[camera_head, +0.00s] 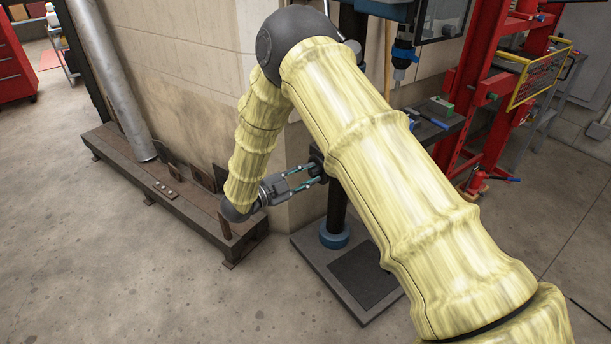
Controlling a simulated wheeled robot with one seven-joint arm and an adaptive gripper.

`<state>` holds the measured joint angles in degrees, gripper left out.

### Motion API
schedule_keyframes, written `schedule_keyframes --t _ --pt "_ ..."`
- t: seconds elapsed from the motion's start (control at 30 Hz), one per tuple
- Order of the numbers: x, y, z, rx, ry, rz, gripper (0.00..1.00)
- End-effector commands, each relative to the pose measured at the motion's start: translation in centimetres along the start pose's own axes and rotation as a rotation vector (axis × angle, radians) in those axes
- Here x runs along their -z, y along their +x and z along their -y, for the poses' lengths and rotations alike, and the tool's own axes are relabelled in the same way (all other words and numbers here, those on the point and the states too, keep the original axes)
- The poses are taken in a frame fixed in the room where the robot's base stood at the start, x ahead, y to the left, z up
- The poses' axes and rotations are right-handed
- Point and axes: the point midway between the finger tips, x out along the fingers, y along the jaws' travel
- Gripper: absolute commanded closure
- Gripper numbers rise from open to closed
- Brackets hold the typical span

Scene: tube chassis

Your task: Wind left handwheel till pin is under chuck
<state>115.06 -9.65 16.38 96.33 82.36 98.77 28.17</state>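My gripper (317,171) is low in the middle of the view, left of the dark column (337,205) of a drill press. Its two fingers stand apart and point right. Their tips are close to a dark part (316,157) beside the column; I cannot tell whether they touch it or whether it is the left handwheel. The chuck (403,57) hangs under the blue drill head at the upper right. The pin cannot be made out. My arm hides part of the press and its table.
The press base (350,283) stands on the floor. A green-topped block (441,105) and blue handles (430,119) show at the table, right of my arm. A red frame (470,100) stands farther right. A steel bench (165,205) with a leaning tube (112,80) lies left.

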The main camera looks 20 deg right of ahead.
Motion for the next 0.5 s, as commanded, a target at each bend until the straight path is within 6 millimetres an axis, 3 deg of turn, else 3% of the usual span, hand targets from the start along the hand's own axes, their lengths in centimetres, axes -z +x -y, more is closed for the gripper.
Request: schedule_keyframes --t 0.03,0.1,0.5 --pt "0.0 0.11 0.02 0.0 0.001 -0.001 0.61" --pt "0.0 0.07 0.02 0.0 0.001 -0.001 0.5" --pt "-0.02 -0.44 0.02 0.001 0.0 0.0 0.5"
